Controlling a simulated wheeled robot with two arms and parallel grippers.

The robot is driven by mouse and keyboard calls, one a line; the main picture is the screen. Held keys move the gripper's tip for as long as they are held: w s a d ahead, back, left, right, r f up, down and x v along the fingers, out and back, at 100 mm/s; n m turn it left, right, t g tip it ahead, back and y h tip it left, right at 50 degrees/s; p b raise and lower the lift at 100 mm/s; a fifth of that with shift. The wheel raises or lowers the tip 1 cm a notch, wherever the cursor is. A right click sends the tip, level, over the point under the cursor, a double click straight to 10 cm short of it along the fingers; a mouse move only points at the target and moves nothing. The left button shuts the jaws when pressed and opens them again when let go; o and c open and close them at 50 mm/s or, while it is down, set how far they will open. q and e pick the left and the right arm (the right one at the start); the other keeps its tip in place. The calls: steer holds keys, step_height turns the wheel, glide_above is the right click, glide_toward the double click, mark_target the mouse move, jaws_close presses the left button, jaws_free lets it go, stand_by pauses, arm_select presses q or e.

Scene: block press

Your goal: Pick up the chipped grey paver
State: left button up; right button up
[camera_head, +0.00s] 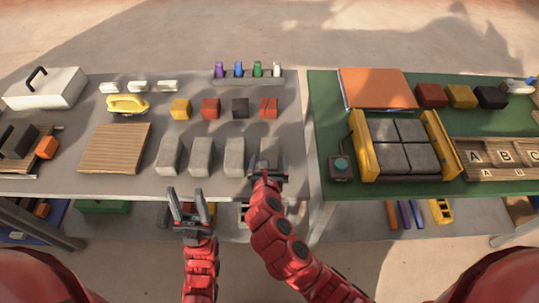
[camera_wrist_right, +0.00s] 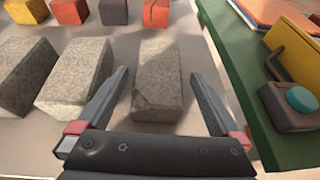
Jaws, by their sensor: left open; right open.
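A row of several grey pavers (camera_head: 201,157) lies near the front edge of the grey table. The rightmost paver (camera_wrist_right: 157,70) appears to have a chipped left edge in the right wrist view; in the head view my right gripper partly covers it. My right gripper (camera_head: 268,168) is open, its fingers to either side of this paver's near part, not closed on it. Whether the fingers touch it I cannot tell. My left gripper (camera_head: 188,207) is open and empty, in front of the table edge.
Coloured blocks (camera_head: 210,108) stand behind the pavers, with a rack of coloured pegs (camera_head: 247,81) further back. A ribbed brown board (camera_head: 115,148) lies left of the row. Right of a narrow gap, a green table (camera_head: 324,120) holds a yellow-sided press (camera_head: 362,150) and a button box (camera_head: 340,168).

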mark_target(269, 155)
steer(key=shift+x, duration=1.95)
steer(key=shift+a+r, duration=0.1)
steer(key=shift+c, duration=0.3)
steer(key=shift+r, duration=0.1)
jaws_close()
